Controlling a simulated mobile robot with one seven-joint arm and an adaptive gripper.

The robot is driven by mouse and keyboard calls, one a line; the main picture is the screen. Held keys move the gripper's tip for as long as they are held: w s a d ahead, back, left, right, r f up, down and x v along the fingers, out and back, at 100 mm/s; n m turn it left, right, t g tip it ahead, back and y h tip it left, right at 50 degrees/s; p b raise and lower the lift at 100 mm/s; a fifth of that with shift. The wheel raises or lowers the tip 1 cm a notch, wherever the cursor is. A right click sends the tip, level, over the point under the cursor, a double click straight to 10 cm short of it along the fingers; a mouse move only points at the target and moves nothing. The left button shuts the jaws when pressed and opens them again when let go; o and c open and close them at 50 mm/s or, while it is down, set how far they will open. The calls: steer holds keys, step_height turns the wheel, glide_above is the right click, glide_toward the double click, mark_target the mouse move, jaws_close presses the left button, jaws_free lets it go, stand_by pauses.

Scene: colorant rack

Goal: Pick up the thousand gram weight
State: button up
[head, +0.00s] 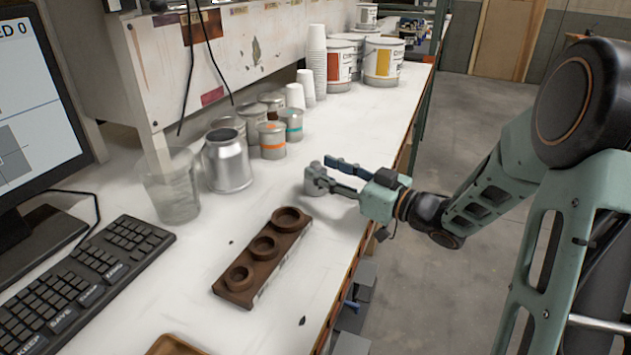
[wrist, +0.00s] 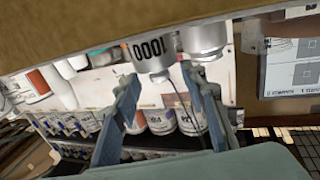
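The thousand gram weight (head: 316,182) is a grey metal cylinder with a small knob on top. It stands on the white bench, right of the silver canister. In the wrist view the weight (wrist: 150,52) appears upside down, with its "1000" label readable. My gripper (head: 338,175) reaches in from the right, with its fingertips close to the weight. In the wrist view my gripper (wrist: 157,82) is open, its blue fingers spread on either side of the knob. Gaps show between the fingers and the knob. The lower fingers partly overlap the weight's surroundings.
A brown wooden block (head: 256,272) with three round recesses lies in front. A silver canister (head: 227,162), small tins (head: 272,141) and a clear beaker (head: 173,190) stand behind left. The keyboard (head: 75,275) is at left. The bench's right edge runs beneath my wrist.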

steer(key=shift+w+a, duration=0.45)
steer(key=shift+a, duration=0.15)
jaws_close()
steer(key=shift+r, duration=0.15)
